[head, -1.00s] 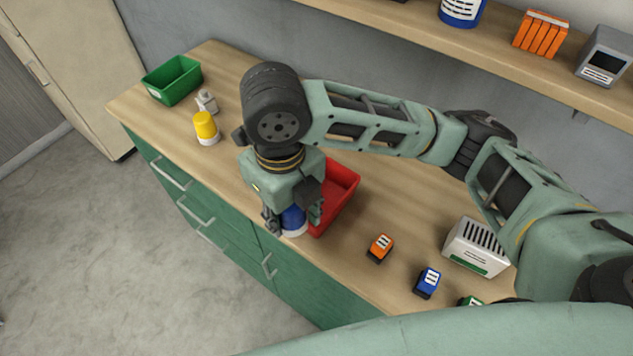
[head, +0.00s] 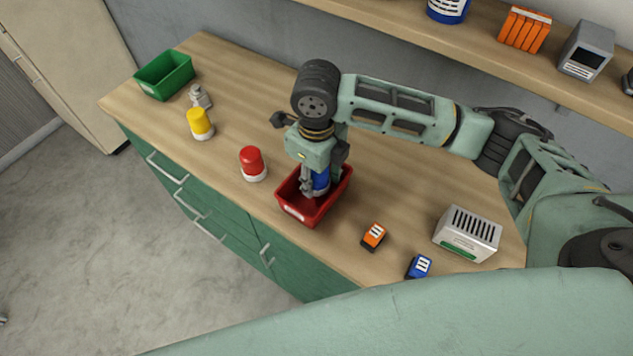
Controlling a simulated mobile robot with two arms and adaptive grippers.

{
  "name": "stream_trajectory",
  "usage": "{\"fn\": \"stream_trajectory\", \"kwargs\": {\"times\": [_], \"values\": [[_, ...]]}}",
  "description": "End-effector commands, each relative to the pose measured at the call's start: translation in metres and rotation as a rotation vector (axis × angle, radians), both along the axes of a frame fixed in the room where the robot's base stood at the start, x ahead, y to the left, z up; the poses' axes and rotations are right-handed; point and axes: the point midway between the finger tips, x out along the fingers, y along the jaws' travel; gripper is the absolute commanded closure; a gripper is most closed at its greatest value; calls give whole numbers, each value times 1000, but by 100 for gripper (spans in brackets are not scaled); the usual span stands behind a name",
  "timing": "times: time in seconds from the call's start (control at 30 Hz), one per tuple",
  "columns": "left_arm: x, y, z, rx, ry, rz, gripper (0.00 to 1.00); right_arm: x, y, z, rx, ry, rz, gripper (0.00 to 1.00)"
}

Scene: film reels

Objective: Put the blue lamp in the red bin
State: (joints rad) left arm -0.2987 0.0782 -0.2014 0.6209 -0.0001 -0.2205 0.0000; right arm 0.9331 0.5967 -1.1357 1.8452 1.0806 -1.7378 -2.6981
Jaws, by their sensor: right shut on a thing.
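The blue lamp (head: 320,181) is in my right gripper (head: 314,190), which is shut on it. The gripper points down into the red bin (head: 297,211) on the wooden counter. The lamp's lower part is inside the bin's outline; I cannot tell whether it touches the bin floor. My gripper hides part of the lamp and the far side of the bin. My left gripper is not in view.
A red lamp (head: 252,164) stands just left of the bin, and a yellow lamp (head: 200,123) farther left. A green bin (head: 165,75) is at the far left. Small orange (head: 373,236) and blue (head: 419,266) blocks and a white vented box (head: 467,234) lie right.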

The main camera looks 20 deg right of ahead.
Motion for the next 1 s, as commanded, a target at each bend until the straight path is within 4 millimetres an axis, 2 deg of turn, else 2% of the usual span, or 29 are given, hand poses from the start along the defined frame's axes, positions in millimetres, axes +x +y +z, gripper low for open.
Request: {"fn": "stream_trajectory", "kwargs": {"times": [0.23,0.57,0.6,0.8,1.0], "values": [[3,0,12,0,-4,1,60,-1,0,-32,-2,2,0,89],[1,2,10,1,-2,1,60,-1,0,-36,-1,0,1,89],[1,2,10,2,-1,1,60,-1,0,-36,-1,0,1,59],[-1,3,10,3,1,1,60,-1,0,-36,-1,0,1,42],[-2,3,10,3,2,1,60,-1,0,-36,-1,0,1,42]]}}
